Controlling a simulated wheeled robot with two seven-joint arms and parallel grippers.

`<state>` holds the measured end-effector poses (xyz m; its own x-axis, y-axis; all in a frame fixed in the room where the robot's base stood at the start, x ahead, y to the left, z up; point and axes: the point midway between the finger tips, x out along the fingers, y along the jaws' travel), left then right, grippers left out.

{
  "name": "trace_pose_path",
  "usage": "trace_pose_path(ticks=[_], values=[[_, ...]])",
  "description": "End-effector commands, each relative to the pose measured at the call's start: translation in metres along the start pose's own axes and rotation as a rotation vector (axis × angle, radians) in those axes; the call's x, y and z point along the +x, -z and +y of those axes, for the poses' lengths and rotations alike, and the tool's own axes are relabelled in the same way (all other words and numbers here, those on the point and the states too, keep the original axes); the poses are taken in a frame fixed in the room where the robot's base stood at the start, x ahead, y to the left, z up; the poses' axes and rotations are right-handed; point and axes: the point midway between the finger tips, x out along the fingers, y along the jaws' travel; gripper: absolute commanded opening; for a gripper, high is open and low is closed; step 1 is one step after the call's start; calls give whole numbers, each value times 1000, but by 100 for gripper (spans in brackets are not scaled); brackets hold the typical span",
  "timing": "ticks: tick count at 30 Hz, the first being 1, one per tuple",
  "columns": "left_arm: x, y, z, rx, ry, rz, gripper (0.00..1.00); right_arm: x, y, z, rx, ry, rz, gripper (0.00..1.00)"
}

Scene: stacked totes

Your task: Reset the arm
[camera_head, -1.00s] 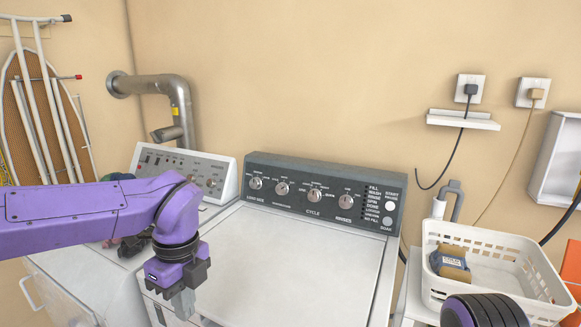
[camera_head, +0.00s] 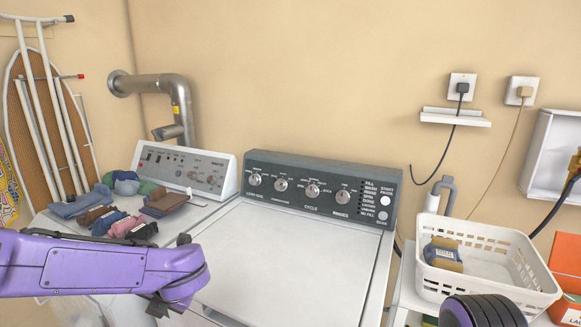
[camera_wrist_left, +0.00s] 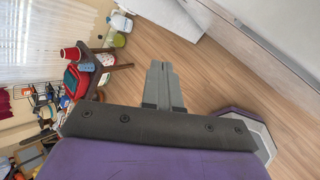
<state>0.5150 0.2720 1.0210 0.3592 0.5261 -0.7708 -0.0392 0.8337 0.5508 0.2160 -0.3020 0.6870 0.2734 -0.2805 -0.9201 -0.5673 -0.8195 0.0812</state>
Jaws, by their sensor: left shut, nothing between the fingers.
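My left arm (camera_head: 100,268), purple, reaches in from the left, low in front of the washer and dryer in the head view. Its gripper cannot be made out clearly there. In the left wrist view the left gripper (camera_wrist_left: 162,88) has its grey fingers together with nothing between them, above a wooden floor. Of my right arm, only a dark ribbed purple part (camera_head: 484,311) shows at the bottom right of the head view; its gripper is out of view.
Several folded cloths (camera_head: 115,205) lie on the left machine. The washer lid (camera_head: 270,262) is bare. A white basket (camera_head: 485,262) at right holds a blue and tan bundle (camera_head: 442,254). In the wrist view, a wooden table (camera_wrist_left: 100,68) holds several objects.

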Motion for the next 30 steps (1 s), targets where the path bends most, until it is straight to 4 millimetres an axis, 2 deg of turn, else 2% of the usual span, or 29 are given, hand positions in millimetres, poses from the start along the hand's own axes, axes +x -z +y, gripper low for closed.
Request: trace_pose_path(ticks=[1,2,5,6,8,9,11,12,15,18,19,21,23,30], values=[[23,9,-7,193,-60,-37,0,0,0,0,0,0,0,49],[37,14,-12,331,-98,-64,0,0,0,0,0,0,0,49],[90,50,-44,918,-207,-152,0,0,0,0,0,0,0,49],[110,75,-62,1183,-226,-186,0,0,0,0,0,0,0,49],[132,117,-89,1522,-221,-238,0,0,0,0,0,0,0,49],[143,148,-105,1715,-198,-270,0,0,0,0,0,0,0,49],[155,196,-125,1957,-142,-317,0,0,0,0,0,0,0,49],[159,230,-135,2088,-92,-345,0,0,0,0,0,0,0,49],[164,305,-146,2298,48,-375,0,0,0,0,0,0,0,49],[166,359,-143,2396,158,-335,0,0,0,0,0,0,0,49],[167,370,-143,2414,181,-326,0,0,0,0,0,0,0,49],[166,386,-146,2437,220,-318,0,0,0,0,0,0,0,49],[166,392,-147,2440,237,-316,0,0,0,0,0,0,0,49],[166,392,-147,2435,236,-315,0,0,0,0,0,0,0,49]])
